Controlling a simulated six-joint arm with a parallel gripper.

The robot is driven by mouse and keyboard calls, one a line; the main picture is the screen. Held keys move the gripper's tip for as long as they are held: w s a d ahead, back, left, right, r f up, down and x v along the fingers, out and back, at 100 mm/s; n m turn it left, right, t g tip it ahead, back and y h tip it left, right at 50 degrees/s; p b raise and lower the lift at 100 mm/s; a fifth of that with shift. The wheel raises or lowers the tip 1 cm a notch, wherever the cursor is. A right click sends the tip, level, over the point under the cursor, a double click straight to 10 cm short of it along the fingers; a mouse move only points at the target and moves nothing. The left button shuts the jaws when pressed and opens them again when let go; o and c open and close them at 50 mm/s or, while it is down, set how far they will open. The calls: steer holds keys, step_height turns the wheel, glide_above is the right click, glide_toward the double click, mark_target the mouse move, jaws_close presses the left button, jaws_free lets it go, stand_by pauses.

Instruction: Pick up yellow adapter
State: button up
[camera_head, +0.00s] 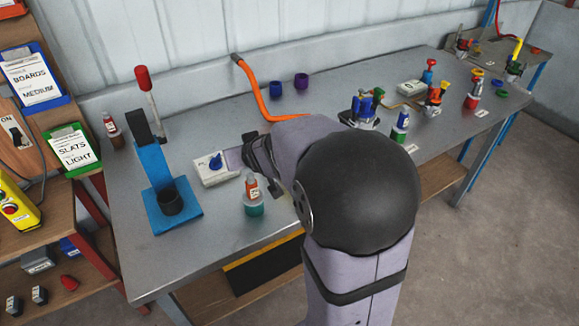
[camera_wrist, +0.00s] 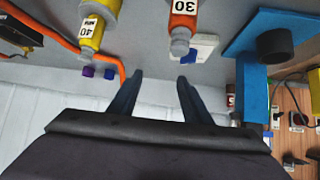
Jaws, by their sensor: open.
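Near my gripper stand an orange bottle marked 30 (camera_wrist: 183,20), a yellow bottle marked 40 (camera_wrist: 91,34), a white box with a blue knob (camera_head: 214,170) and a blue press stand (camera_head: 160,175). Purple and blue cups (camera_head: 301,80) and an orange hose (camera_head: 255,88) are at the back.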

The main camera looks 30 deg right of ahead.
steer(key=w+d+t+h, duration=0.1)
steer(key=d+t, duration=0.1)
steer(key=d, duration=0.2)
steer(key=d+f+t+h, duration=0.1)
steer(key=d, duration=0.3)
steer(key=w+d+n+t+h+b, duration=0.1)
steer(key=d+t, duration=0.1)
steer(key=d, duration=0.2)
steer(key=shift+w+d+f+t+h, duration=0.2)
steer(key=shift+w+d+t+h, duration=0.1)
steer(key=shift+d, duration=0.1)
steer(key=s+f, duration=0.1)
steer(key=s+f+m, duration=0.1)
steer(key=s+f, duration=0.1)
steer(key=s+f+m+t, duration=0.1)
steer(key=s, duration=0.1)
steer(key=shift+a+f, duration=0.15)
steer(key=shift+a, duration=0.25)
steer(key=shift+m, duration=0.5)
steer(key=shift+p+x, duration=1.7)
steer(key=shift+x, duration=0.75)
steer(key=shift+w+d+f, duration=0.15)
steer(key=shift+w, duration=0.55)
jaws_close()
